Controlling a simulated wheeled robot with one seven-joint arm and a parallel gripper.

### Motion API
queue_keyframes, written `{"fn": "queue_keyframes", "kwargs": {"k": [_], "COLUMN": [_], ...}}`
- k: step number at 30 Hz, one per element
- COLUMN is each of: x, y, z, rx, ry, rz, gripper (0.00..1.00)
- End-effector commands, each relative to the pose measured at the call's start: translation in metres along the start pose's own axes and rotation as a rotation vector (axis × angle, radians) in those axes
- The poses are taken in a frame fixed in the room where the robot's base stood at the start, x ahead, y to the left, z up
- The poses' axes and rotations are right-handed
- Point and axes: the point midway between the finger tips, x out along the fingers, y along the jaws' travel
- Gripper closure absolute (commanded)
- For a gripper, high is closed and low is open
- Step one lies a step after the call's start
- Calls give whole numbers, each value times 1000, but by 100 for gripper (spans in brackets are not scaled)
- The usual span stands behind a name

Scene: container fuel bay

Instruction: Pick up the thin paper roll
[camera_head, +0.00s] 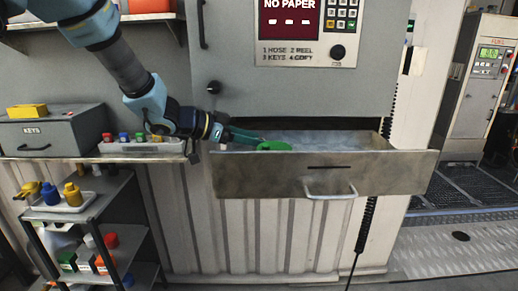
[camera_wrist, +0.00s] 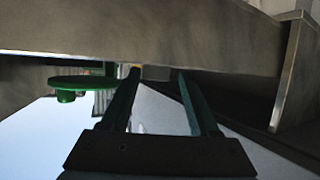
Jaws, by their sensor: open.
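I cannot make out a paper roll for certain in either view. A green disc (camera_head: 273,145) shows at the left part of the pulled-out drawer (camera_head: 400,172), by its front edge. In the wrist view the green disc (camera_wrist: 80,82) has a short knob and lies left of my fingers. My gripper (camera_head: 258,139) reaches in from the left over the drawer, right beside the disc. In the wrist view my gripper (camera_wrist: 158,75) has its two fingers apart, with no object clearly held between them. The drawer's inside is mostly hidden by its front panel.
The grey cabinet (camera_head: 310,90) above the drawer has a red "NO PAPER" screen (camera_head: 290,20) and keypad. At left are a grey KEYS box (camera_head: 45,137), a tray of small coloured items (camera_head: 140,147) and a shelf cart (camera_head: 75,210). Open floor lies at right.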

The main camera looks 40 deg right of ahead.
Motion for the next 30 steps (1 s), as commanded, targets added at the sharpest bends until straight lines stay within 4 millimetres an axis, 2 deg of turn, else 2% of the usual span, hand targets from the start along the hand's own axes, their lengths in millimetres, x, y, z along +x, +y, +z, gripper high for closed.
{"fn": "queue_keyframes", "kwargs": {"k": [3,19,30], "x": [0,0,-1], "y": [0,0,0], "z": [0,0,-1], "rx": [0,-1,0], "ry": [0,0,0], "rz": [0,0,0], "gripper": [40,99,100]}}
